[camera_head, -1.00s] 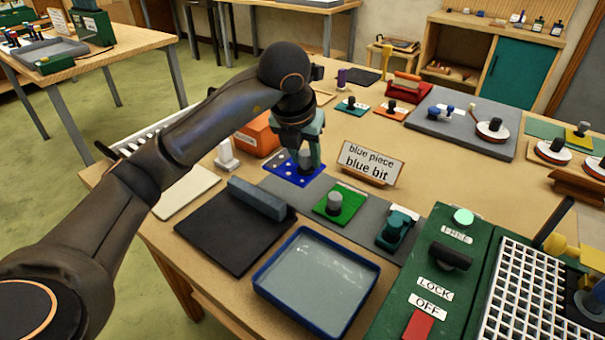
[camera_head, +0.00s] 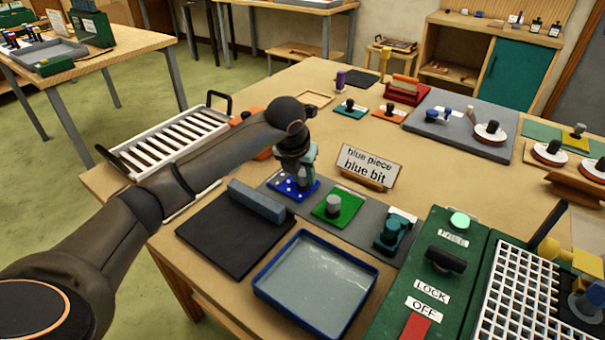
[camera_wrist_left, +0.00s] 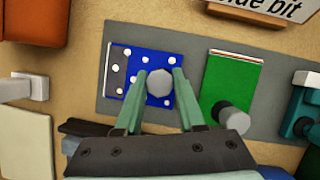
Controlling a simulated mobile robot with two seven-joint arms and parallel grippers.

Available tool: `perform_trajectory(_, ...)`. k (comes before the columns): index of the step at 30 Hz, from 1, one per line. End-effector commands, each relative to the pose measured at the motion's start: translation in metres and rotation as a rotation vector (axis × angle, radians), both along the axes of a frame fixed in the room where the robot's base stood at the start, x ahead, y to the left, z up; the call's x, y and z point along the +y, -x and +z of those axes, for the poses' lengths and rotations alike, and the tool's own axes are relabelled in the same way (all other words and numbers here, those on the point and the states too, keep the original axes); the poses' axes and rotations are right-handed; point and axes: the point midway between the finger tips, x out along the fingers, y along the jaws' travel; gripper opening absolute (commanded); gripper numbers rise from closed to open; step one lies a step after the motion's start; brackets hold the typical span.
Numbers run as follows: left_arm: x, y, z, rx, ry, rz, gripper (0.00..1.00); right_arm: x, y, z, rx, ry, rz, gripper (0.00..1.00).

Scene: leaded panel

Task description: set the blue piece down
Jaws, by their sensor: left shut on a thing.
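The blue piece (camera_head: 284,187) is a flat blue square with white dots and a grey knob. It is at the left end of a grey mat (camera_head: 352,225), and I cannot tell whether it touches the mat. My left gripper (camera_head: 301,178) is above it, with its green fingers closed on the knob. In the left wrist view the blue piece (camera_wrist_left: 139,64) lies over the mat (camera_wrist_left: 195,40), with the knob between the tips of my left gripper (camera_wrist_left: 159,84). My right gripper is not in view.
A green piece with a grey knob (camera_head: 337,207) is just right of the blue one. A teal device (camera_head: 394,232) sits at the mat's right end. A label stand (camera_head: 367,165) reads "blue piece blue bit". A blue-rimmed tray (camera_head: 262,289) and black mat (camera_head: 219,243) lie nearer.

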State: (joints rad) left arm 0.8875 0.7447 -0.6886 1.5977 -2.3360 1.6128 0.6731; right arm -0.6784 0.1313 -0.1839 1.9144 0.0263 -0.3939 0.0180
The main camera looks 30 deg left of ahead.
Motion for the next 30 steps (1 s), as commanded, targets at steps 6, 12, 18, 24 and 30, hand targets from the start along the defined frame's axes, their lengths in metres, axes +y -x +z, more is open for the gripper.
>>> perform_trajectory(6, 0.000, 0.000, -0.002, 0.000, 0.000, 0.000, 0.44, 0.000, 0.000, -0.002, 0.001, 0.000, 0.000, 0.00)
perform_trajectory(12, 0.000, 0.000, -0.001, 0.000, 0.000, 0.001, 0.66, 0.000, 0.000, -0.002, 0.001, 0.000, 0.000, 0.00)
perform_trajectory(18, 0.000, 0.000, -0.001, 0.000, 0.000, 0.000, 0.68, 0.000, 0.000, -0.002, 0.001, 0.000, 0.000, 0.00)
perform_trajectory(24, 0.000, 0.002, 0.008, -0.003, -0.001, 0.000, 0.68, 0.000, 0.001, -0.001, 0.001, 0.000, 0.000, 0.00)
perform_trajectory(30, -0.003, 0.016, 0.044, -0.006, -0.001, -0.001, 0.68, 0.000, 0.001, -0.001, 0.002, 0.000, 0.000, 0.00)
